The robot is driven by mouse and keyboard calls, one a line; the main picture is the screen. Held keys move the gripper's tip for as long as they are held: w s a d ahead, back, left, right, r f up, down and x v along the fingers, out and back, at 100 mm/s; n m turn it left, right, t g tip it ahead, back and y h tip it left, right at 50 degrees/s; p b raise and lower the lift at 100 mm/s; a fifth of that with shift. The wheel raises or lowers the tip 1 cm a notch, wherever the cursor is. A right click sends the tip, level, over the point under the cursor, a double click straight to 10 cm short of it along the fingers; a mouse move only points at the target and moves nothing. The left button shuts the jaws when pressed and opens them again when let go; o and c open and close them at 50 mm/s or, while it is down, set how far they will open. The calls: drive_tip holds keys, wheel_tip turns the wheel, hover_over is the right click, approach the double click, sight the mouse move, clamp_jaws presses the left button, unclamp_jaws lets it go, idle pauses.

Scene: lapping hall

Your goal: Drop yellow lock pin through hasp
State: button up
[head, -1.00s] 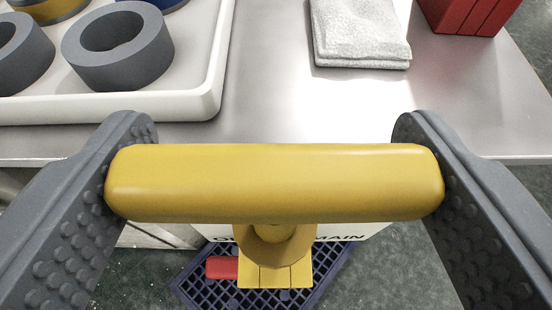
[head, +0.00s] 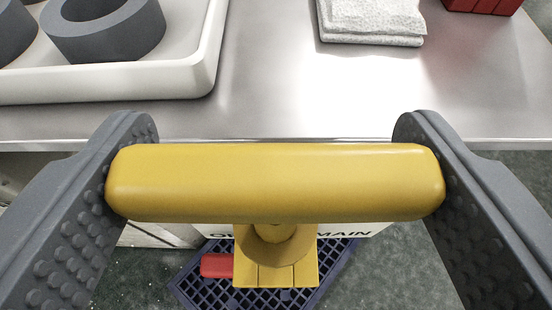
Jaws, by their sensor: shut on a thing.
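My gripper (head: 275,182) is shut on the yellow lock pin (head: 275,182), with a grey studded finger pressed against each end of its thick crossbar. The crossbar lies level across the picture. Its shank, below the bar, is mostly hidden. Beneath it a yellow hasp part (head: 276,272) shows at the front of a white panel (head: 345,231) with partly covered black lettering. The hole in the hasp cannot be seen, and I cannot tell whether the pin touches it. A small red piece (head: 217,265) sits left of the yellow part.
A steel table (head: 290,95) lies beyond the pin. On it are a white tray (head: 212,60) with grey rings (head: 105,30), a folded grey cloth (head: 371,22) and a red block (head: 482,5). A dark blue grate (head: 200,290) lies on the speckled green floor (head: 400,270).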

sight(275, 244)
drive_tip(key=shift+f+b, duration=0.9)
drive_tip(key=shift+f, duration=0.9)
drive_tip(key=o, duration=1.1)
drive_tip(key=shift+o, duration=0.2)
drive_tip(key=b+v, duration=0.1)
drive_tip(key=v, duration=1.2)
drive_tip(key=shift+s, duration=0.4)
drive_tip(key=shift+r, duration=0.15)
